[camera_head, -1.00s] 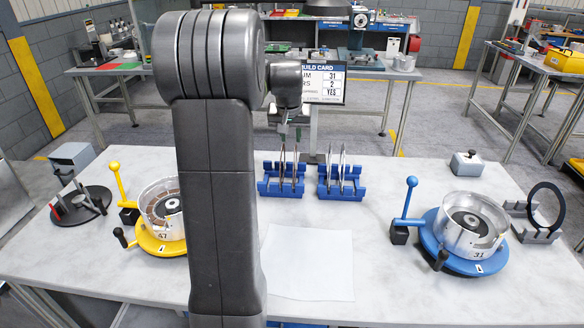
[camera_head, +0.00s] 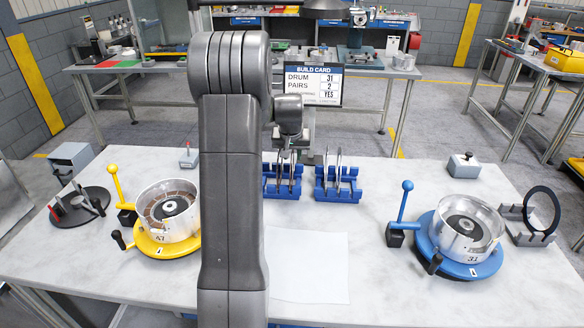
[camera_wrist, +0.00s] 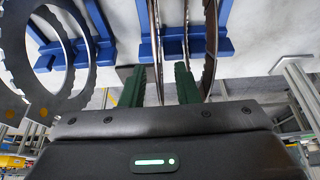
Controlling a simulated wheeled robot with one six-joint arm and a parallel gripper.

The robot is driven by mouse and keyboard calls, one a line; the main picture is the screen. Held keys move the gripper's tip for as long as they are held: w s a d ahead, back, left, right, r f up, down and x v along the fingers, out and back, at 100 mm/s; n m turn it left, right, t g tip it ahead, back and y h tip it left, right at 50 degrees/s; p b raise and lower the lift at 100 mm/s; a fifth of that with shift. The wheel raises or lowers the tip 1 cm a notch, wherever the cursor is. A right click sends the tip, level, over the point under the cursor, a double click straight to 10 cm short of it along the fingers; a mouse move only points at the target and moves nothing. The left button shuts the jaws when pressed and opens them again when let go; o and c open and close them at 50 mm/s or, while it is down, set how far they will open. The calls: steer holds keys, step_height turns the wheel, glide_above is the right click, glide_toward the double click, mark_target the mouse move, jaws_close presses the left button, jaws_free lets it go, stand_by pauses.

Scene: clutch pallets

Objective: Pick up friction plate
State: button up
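My gripper (camera_wrist: 160,86) is open over the left blue rack (camera_head: 284,195). Its two green fingers point at the rack, which also shows in the wrist view (camera_wrist: 222,46). A thin plate (camera_wrist: 158,50), seen edge-on, stands in the gap between the fingers. A plate with a brownish face (camera_wrist: 210,60) stands just right of the right finger. I cannot tell whether a finger touches either plate. The right blue rack (camera_head: 338,195) holds upright plates. Toothed steel rings (camera_wrist: 75,75) with orange-dotted tabs show at the left in the wrist view.
The blue drum stand (camera_head: 467,235), labelled 31, is at the right; the yellow one (camera_head: 167,215), labelled 47, is at the left. The build card (camera_head: 313,84) reads drum 31, pairs 2. A white sheet (camera_head: 310,270) lies on the table front. A dark ring stand (camera_head: 530,225) is far right.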

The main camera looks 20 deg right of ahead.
steer(key=shift+c, duration=0.2)
jaws_close()
